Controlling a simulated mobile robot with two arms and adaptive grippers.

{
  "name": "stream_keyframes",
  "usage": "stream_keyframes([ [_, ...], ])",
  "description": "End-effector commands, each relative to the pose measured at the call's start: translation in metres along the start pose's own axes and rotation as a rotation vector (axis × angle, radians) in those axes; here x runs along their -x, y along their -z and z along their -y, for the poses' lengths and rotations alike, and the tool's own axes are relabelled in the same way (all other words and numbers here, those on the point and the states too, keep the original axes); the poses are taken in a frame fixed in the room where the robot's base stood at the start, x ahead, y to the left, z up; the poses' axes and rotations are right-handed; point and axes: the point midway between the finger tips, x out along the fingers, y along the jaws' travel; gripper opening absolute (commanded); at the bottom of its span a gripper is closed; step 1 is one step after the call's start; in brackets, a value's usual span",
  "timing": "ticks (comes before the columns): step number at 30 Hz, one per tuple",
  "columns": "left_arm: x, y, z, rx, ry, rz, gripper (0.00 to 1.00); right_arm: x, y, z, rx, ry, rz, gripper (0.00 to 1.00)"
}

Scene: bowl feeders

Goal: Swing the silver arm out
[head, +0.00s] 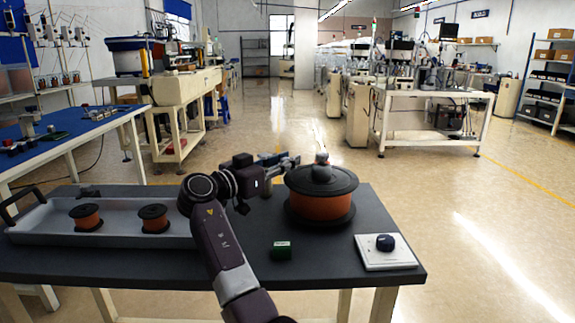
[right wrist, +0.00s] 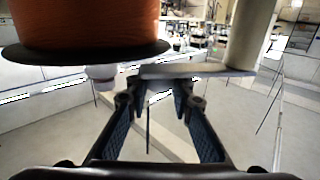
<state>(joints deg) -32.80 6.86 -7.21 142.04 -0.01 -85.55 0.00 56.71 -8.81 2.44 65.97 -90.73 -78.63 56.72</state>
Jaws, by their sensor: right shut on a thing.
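A large spool of orange wire (head: 320,205) with black flanges stands on the dark tabletop; its orange winding (right wrist: 85,25) fills the upper left of the right wrist view. The silver arm (head: 292,161) shows as a small piece beside the spool's upper left. In the right wrist view it is a flat grey bar (right wrist: 215,70) running right from the fingertips. My right gripper (head: 278,160) is shut on the silver arm, with its blue-padded fingers (right wrist: 160,90) reaching to the bar's left end. The exact contact is hard to see. My left gripper is not in view.
A grey tray (head: 40,235) with two small orange spools (head: 86,217) lies on the left of the table. A green block (head: 282,250) and a white plate (head: 370,256) with a dark knob (head: 385,242) sit near the front edge. Bare tabletop lies between spool and plate.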

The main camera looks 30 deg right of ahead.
Motion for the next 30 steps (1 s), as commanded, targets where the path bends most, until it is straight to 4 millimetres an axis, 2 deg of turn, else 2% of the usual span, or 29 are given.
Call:
stream_keyframes([
  [5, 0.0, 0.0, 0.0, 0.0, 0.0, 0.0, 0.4, 0.001, 0.0, 0.001, 0.001, 0.002, -0.001, 0.0],
  [6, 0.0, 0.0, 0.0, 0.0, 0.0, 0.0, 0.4, 0.001, 0.0, 0.001, 0.002, 0.002, -0.001, 0.22],
  [11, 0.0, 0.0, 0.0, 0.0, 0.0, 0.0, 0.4, 0.001, 0.0, 0.0, 0.001, 0.002, -0.001, 0.4],
  [19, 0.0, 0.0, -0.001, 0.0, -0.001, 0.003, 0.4, 0.0, 0.001, 0.0, 0.001, 0.001, -0.001, 0.4],
  [22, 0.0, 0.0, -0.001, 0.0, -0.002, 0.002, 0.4, 0.0, 0.007, 0.0, -0.002, 0.001, -0.002, 0.4],
  [30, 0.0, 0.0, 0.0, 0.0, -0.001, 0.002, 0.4, 0.0, 0.056, 0.0, -0.003, 0.001, -0.001, 0.4],
])
